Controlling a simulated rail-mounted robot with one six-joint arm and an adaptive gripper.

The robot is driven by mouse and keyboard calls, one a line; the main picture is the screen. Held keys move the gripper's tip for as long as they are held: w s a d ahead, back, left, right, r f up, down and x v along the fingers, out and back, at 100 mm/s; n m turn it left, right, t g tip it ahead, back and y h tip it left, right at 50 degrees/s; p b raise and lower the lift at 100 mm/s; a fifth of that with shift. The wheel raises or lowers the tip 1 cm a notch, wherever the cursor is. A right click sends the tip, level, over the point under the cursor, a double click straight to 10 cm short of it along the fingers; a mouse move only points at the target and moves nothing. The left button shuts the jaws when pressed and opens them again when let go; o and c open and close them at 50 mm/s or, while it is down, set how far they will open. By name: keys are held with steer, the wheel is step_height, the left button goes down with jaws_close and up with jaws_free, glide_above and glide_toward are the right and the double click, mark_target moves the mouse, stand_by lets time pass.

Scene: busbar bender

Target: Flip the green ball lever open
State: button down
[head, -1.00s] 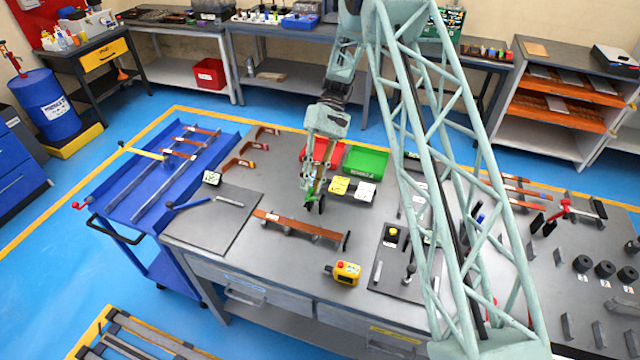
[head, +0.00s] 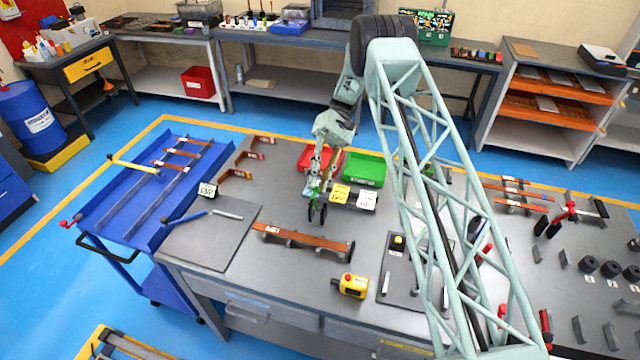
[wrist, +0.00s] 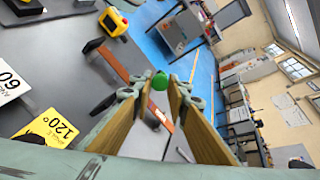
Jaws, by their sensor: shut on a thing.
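The green ball (wrist: 159,81) of the lever shows in the wrist view between the tips of my two fingers. My gripper (wrist: 158,91) is shut on it, with the fingers held apart by about the ball's width. In the head view my gripper (head: 316,187) is over the middle of the grey bench, behind the copper bar, with green visible at its tips. Dark round parts (head: 317,212) show just below it. The lever's arm and pivot are largely hidden by my gripper, so its exact angle is hard to tell.
The copper bar (head: 300,243) lies in front of my gripper. Yellow and white angle cards (head: 340,193) are close on the right. A red bin and a green bin (head: 364,169) stand behind. A yellow pendant box (head: 350,286) sits near the front edge.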

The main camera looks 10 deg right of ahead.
stand_by(0.5)
steer(key=c, duration=2.5)
jaws_free()
steer(key=shift+w, duration=0.1)
step_height(320, 180, up, 10)
steer(key=shift+r, duration=0.1)
